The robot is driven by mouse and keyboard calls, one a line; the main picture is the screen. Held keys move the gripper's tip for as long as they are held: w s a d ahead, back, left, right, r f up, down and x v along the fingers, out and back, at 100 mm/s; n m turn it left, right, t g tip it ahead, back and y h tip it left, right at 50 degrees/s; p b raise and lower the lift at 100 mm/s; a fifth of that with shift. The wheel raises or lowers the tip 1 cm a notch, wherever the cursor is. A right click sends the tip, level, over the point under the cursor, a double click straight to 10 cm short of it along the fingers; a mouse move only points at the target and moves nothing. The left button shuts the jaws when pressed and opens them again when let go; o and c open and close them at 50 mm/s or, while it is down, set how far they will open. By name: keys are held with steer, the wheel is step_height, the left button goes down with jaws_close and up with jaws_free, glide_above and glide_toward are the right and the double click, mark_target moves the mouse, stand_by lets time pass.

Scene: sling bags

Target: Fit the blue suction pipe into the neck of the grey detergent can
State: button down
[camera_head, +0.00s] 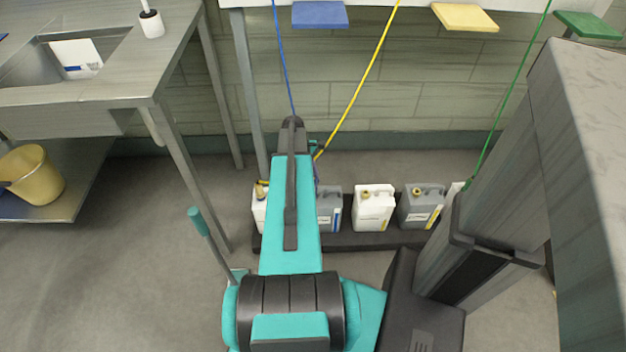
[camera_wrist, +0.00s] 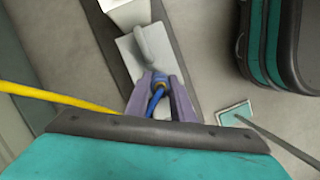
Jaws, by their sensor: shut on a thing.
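In the wrist view my gripper (camera_wrist: 162,105) has its two purple fingers closed around the blue suction pipe (camera_wrist: 154,102). The pipe's lower end is at the neck end of a grey can (camera_wrist: 130,52) with a moulded handle. I cannot tell whether the tip is inside the neck or just above it. In the head view a grey can with a blue-and-white label (camera_head: 328,212) stands beside my arm, partly hidden by it. The blue pipe (camera_head: 284,62) hangs from above and passes behind my arm. My gripper is mostly hidden there.
A white can (camera_head: 373,210) and another grey can (camera_head: 420,208) stand to the right on the dark low platform (camera_head: 385,238). Another white can is partly hidden at left. A yellow pipe (camera_head: 365,75) runs close by my arm; a green one (camera_head: 513,90) hangs at right.

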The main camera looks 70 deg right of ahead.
steer(key=shift+f+b, duration=0.4)
steer(key=shift+f, duration=1.05)
steer(key=c, duration=1.5)
jaws_free()
steer(key=shift+o, duration=0.2)
steer(key=p+v, duration=0.1)
steer(key=v, duration=1.2)
steer(key=shift+r+p, duration=0.35)
steer(key=shift+p, duration=0.05)
